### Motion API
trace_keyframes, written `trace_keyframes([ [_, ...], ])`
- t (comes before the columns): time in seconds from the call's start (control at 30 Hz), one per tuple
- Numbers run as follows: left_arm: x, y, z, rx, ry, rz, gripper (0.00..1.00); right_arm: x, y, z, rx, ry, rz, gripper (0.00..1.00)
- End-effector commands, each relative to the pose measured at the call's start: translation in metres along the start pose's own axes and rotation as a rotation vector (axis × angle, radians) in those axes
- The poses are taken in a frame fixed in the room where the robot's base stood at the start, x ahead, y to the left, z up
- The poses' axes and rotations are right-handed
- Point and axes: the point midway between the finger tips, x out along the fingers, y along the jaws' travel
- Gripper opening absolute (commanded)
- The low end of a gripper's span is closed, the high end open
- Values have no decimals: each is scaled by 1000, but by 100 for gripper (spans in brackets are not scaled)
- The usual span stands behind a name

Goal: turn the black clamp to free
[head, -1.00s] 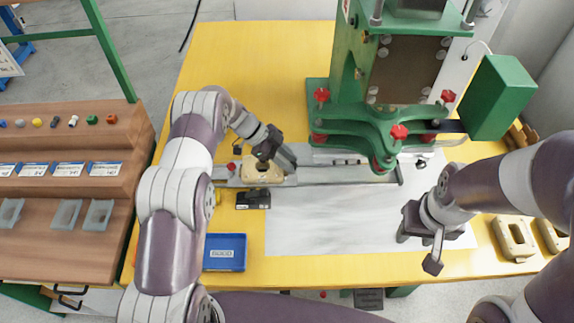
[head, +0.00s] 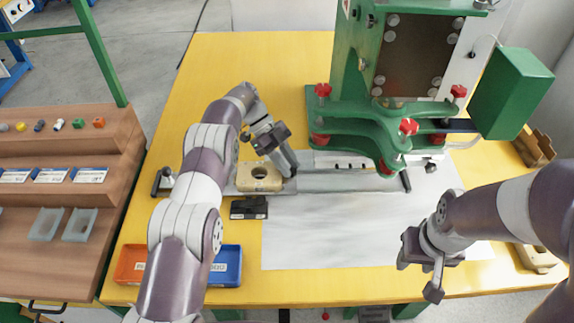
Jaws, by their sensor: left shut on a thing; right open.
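A beige block with a round hole (head: 259,178) sits in the grey slide fixture (head: 330,181) on the yellow table. My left gripper (head: 290,173) points down at the block's right edge. It is shut on a small dark part there, which appears to be the black clamp; the fingers hide most of it, so its angle cannot be told. Another dark handle (head: 162,181) stands at the fixture's left end, partly behind my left arm.
The green press (head: 390,125) with red knobs (head: 409,127) stands behind the fixture's right part. A black device (head: 249,208) lies in front of the block. Orange (head: 131,265) and blue (head: 227,266) bins sit at front left. The white sheet (head: 330,235) is clear.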

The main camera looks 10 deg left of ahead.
Motion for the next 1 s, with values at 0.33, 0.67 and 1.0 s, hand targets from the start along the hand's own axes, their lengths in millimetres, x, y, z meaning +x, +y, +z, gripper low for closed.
trace_keyframes([
  [0.33, 0, 0, -1, 0, 2, 1, 44, 0, 0, 0, 0, 0, 0, 43],
  [0.67, 0, 0, 0, -1, 2, 1, 53, 0, 0, 0, 0, 0, 0, 43],
  [1.0, -7, 3, -8, -66, 4, -57, 53, -30, 0, -4, 0, 0, 0, 43],
])
